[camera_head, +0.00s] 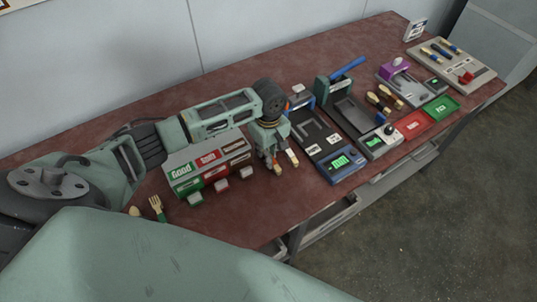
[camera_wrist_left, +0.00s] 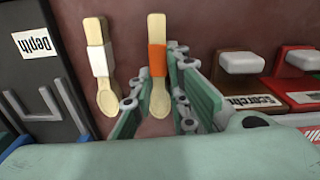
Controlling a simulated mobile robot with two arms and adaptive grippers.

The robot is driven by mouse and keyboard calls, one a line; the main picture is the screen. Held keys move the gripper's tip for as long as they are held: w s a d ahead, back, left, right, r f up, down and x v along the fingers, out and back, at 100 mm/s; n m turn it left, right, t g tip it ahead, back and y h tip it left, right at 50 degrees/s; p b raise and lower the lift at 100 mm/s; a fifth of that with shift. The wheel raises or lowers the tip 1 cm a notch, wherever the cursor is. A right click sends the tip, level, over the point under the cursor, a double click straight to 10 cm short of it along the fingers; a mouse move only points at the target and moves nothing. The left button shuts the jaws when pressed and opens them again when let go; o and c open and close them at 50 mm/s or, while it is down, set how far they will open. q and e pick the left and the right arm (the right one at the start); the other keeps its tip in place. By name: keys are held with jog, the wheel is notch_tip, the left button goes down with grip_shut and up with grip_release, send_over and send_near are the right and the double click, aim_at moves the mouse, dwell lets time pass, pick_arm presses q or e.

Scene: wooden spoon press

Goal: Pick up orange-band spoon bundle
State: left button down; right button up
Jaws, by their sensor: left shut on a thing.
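The orange-band spoon bundle (camera_wrist_left: 157,60) is pale wood with an orange band, seen in the left wrist view between the two fingers of my left gripper (camera_wrist_left: 158,108). The gripper is shut on it; the band sits near the fingertips. In the head view my left gripper (camera_head: 273,158) points down near the table's front edge, and the bundle is only a small shape at its tips. A second spoon bundle with a white band (camera_wrist_left: 100,62) lies just beside it, apart from the bundle I hold. My right gripper is not in view.
A sorting box with green and red labels (camera_head: 210,165) stands left of the gripper. A dark measuring device marked Depth (camera_wrist_left: 36,60) is close on the other side. More devices and red and green trays (camera_head: 413,124) fill the table's right part.

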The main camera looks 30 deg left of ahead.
pick_arm(q)
jog(key=shift+r, duration=0.5)
jog(key=r, duration=0.1)
jog(key=r+b, duration=0.1)
jog(key=r, duration=0.1)
jog(key=shift+w+d, duration=0.15)
jog(key=shift+d, duration=0.05)
jog(key=w+d+r+b, duration=0.3)
jog(key=w+d+r, duration=0.25)
jog(key=d, duration=0.35)
jog(key=shift+s+r+m, duration=1.35)
jog(key=shift+r+m, duration=0.25)
jog(key=shift+r, duration=1.1)
jog(key=s+a+r+m, duration=0.1)
jog(key=s+m, duration=0.3)
jog(key=s, duration=0.4)
jog(key=s+a+r+m, duration=0.2)
jog(key=s+m, duration=0.3)
jog(key=s, duration=0.4)
jog(key=shift+s+r, duration=0.2)
jog(key=shift+r, duration=0.4)
jog(key=shift+a, duration=0.1)
